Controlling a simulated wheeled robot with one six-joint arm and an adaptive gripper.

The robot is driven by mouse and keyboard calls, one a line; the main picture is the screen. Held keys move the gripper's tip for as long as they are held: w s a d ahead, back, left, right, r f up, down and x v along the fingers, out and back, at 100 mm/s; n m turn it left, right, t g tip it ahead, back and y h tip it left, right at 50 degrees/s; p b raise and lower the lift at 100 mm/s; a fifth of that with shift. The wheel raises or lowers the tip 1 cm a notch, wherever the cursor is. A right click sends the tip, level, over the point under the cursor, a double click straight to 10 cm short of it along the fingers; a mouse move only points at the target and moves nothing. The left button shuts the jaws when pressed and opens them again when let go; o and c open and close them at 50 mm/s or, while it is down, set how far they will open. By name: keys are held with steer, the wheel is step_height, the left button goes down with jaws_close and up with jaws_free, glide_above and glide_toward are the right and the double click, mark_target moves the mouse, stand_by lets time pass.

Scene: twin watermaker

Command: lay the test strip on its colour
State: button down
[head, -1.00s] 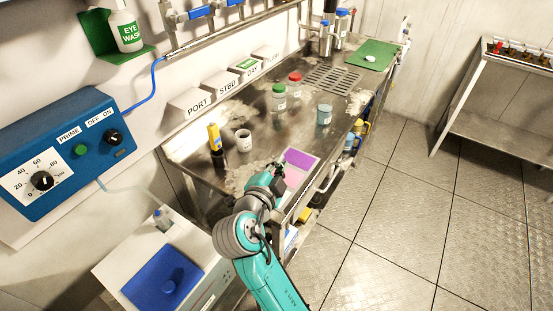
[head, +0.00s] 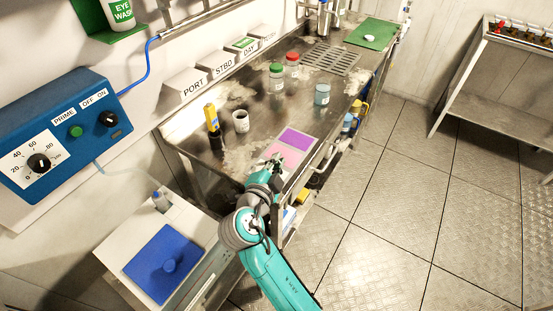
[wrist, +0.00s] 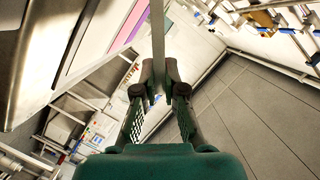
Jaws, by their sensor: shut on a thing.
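The colour card lies on the steel bench near its front edge, with a purple patch (head: 298,139) farther away and a pink patch (head: 286,153) nearer. Its purple band (wrist: 133,22) also shows in the wrist view, upper left. My gripper (head: 275,163) is at the near end of the card, over or beside the pink part; its height above the card is unclear. In the wrist view my gripper (wrist: 159,92) is shut on a thin pale strip (wrist: 158,38), which points away from the fingers. The strip's colour pad cannot be made out.
A white cup (head: 241,121) and a yellow-and-black tool (head: 212,127) stand left of the card. A green-capped jar (head: 277,80), a red-capped jar (head: 292,65) and a blue cup (head: 321,94) stand farther back. A white box with a blue top (head: 164,263) is at lower left.

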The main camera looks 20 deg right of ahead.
steer(key=c, duration=1.2)
jaws_free()
steer(key=shift+r, duration=0.1)
steer(key=shift+r, duration=4.4)
